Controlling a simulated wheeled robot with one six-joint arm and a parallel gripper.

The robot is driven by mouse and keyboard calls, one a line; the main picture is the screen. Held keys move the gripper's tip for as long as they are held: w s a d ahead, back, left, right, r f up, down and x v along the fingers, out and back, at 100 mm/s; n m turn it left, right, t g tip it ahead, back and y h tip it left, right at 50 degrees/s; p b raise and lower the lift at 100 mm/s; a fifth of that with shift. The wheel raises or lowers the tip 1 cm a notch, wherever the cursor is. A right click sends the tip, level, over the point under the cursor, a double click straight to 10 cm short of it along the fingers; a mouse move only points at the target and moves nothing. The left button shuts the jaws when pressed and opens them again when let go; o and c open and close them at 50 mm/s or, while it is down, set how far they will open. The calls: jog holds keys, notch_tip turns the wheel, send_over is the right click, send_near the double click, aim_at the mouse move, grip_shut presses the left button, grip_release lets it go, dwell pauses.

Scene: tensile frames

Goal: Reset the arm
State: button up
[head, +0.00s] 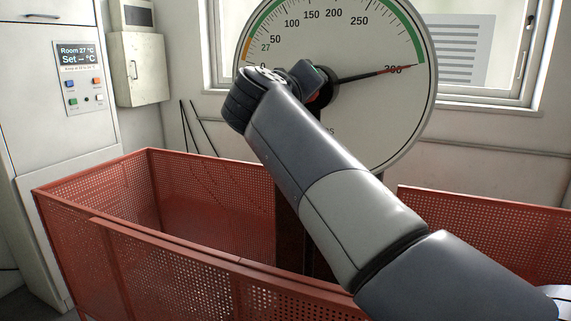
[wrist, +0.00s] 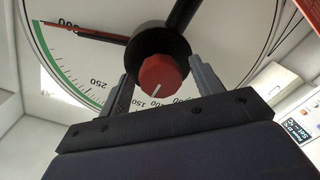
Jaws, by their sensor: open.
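My arm (head: 330,190) reaches up from the lower right across the large round dial (head: 385,115). My gripper (wrist: 161,69) is open in the wrist view, with one finger on each side of the red knob (wrist: 156,76) and nothing clamped. I cannot tell whether the fingers touch the knob, which has a white line on its face. In the head view my gripper is at the dial's dark hub (head: 325,88), mostly hidden by my wrist. The dial's red-tipped pointer (head: 370,75) points right, onto the 300 mark.
Red perforated guard panels (head: 210,210) stand below and around the dial, with another panel (head: 490,235) at right. A tall cabinet with a control display (head: 80,75), reading room 27 °C and no set value, stands at left. A wall box (head: 138,70) and window are behind.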

jog(key=v, duration=1.1)
jog(key=x, duration=1.1)
jog(key=shift+w+d, duration=0.1)
jog(key=shift+w, duration=0.1)
jog(key=n+p, duration=1.1)
jog(key=p, duration=0.2)
jog(key=n+h+p, duration=0.1)
jog(key=n+p, duration=1)
jog(key=p, duration=0.2)
jog(key=shift+s+r+g+h, duration=0.1)
jog(key=shift+s+g+h, duration=0.1)
jog(key=shift+g+h, duration=0.1)
jog(key=shift+a, duration=0.25)
jog(key=shift+d, duration=0.1)
